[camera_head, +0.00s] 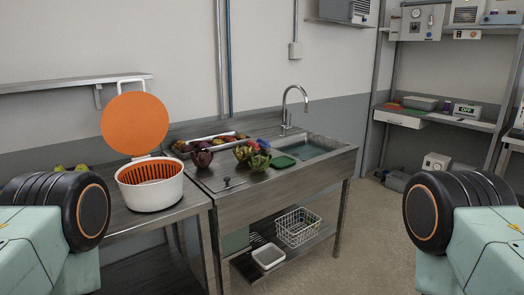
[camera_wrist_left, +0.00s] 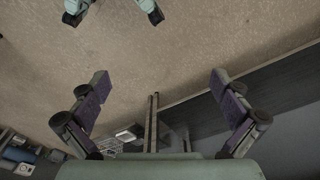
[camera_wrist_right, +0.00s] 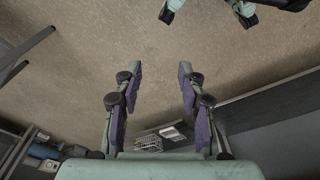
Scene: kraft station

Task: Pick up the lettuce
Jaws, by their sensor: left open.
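Leafy heads lie on the metal sink counter in the head view. A green one (camera_head: 259,162) sits nearest the basin, a yellow-green one (camera_head: 243,153) is just left of it, and a dark purple one (camera_head: 202,158) is further left. I cannot tell for sure which is the lettuce. My left gripper (camera_wrist_left: 160,78) is open and empty, its fingers wide apart, with floor behind them. My right gripper (camera_wrist_right: 160,68) is open and empty, its fingers closer together. In the head view only my arm parts show at both sides; neither gripper is near the counter.
A white salad spinner (camera_head: 151,190) with an orange basket and raised orange lid stands on the left table. A sink basin (camera_head: 304,148) with a tap (camera_head: 293,103) is on the right of the counter. A wire basket (camera_head: 298,226) and white tub (camera_head: 268,256) sit on the lower shelf.

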